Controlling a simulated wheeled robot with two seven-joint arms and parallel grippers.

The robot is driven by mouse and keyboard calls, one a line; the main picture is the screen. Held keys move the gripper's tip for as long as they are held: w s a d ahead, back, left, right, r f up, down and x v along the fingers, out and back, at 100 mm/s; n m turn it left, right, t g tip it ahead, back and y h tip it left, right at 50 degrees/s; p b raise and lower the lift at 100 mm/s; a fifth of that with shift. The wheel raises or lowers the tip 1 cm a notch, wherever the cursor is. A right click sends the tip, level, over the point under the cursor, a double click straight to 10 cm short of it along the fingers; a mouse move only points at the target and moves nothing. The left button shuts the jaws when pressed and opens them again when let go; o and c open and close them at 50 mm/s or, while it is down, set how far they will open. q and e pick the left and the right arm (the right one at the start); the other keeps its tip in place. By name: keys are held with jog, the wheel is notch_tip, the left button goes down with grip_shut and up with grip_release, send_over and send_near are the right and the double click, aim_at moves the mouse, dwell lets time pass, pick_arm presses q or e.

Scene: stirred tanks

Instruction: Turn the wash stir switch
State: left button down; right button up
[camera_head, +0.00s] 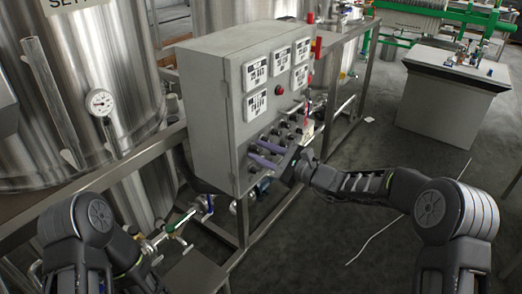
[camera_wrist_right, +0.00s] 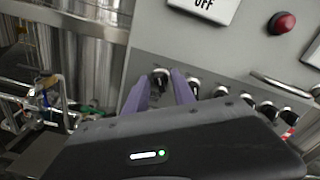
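The grey control box (camera_head: 212,105) carries a row of dark switch knobs low on its front panel. My right gripper (camera_head: 254,149) is at the lower left of that panel, its two purple fingers pointing at it. In the right wrist view, the fingers (camera_wrist_right: 161,82) are apart, with one black switch knob (camera_wrist_right: 160,75) showing between their tips. I cannot tell whether they touch it. Another knob (camera_wrist_right: 193,84) lies just right of the right finger. I cannot read which switch is the wash stir one. My left arm shows at the lower left, but its gripper is out of view.
A red button (camera_wrist_right: 282,22) and a grey bar handle (camera_wrist_right: 285,86) stick out from the panel near the knobs. Steel tanks (camera_head: 130,60) stand at the left. Pipes and valves (camera_head: 180,228) run below the box. The floor (camera_head: 385,165) at the right is mostly clear.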

grip_shut()
dwell(0.3)
